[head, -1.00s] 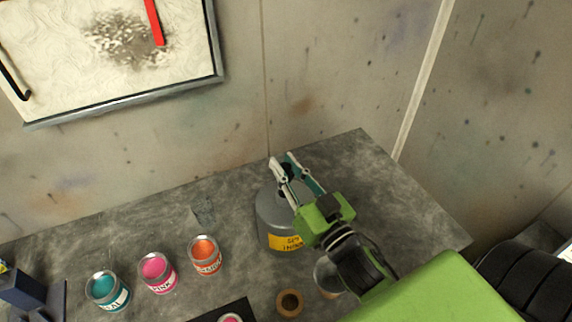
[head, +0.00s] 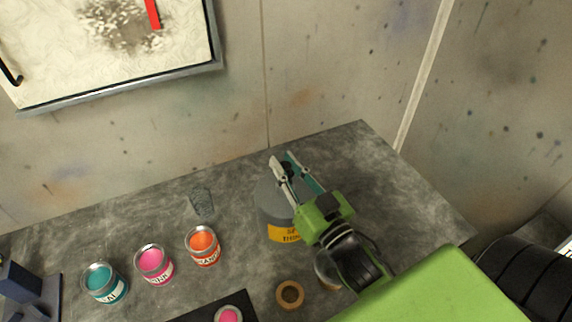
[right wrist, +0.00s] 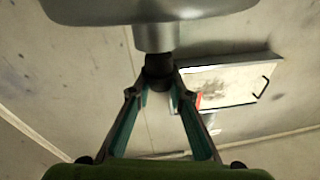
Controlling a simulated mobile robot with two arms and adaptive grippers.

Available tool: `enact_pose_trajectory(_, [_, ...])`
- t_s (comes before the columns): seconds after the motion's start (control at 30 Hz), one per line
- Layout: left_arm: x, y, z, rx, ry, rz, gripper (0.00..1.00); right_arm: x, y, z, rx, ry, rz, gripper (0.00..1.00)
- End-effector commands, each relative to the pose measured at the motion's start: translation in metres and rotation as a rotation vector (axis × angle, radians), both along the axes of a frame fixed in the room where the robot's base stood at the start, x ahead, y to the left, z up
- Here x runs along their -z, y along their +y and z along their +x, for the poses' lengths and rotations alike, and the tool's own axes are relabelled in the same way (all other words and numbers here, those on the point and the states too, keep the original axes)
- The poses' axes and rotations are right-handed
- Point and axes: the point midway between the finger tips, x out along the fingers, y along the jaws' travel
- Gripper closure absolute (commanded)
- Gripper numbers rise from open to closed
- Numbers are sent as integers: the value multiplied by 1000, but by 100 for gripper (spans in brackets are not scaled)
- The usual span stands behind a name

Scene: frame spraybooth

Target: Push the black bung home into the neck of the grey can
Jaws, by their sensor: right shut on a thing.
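The grey can (head: 272,203), with a yellow label, stands on the grey table. My right gripper (head: 284,163) is over its top in the head view and hides part of it. In the right wrist view the can (right wrist: 150,10) is at the top edge, with its neck (right wrist: 155,38) pointing down in the picture. My right gripper (right wrist: 159,82) is shut on the black bung (right wrist: 158,68). The bung is in line with the neck and at its mouth; I cannot tell how deep it sits. My left gripper is not in view.
Paint cans in teal (head: 104,284), pink (head: 154,265) and orange (head: 203,246) stand left of the can. A clear cup (head: 202,201) is behind them. A tape roll (head: 290,294) lies in front.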

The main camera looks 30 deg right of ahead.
Motion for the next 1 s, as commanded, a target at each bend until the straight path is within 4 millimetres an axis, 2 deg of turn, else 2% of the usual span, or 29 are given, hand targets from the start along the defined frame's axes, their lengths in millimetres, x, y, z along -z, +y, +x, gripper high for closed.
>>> enact_pose_trajectory(1.0, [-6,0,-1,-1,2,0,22,0,0,0,0,-1,-27,99])
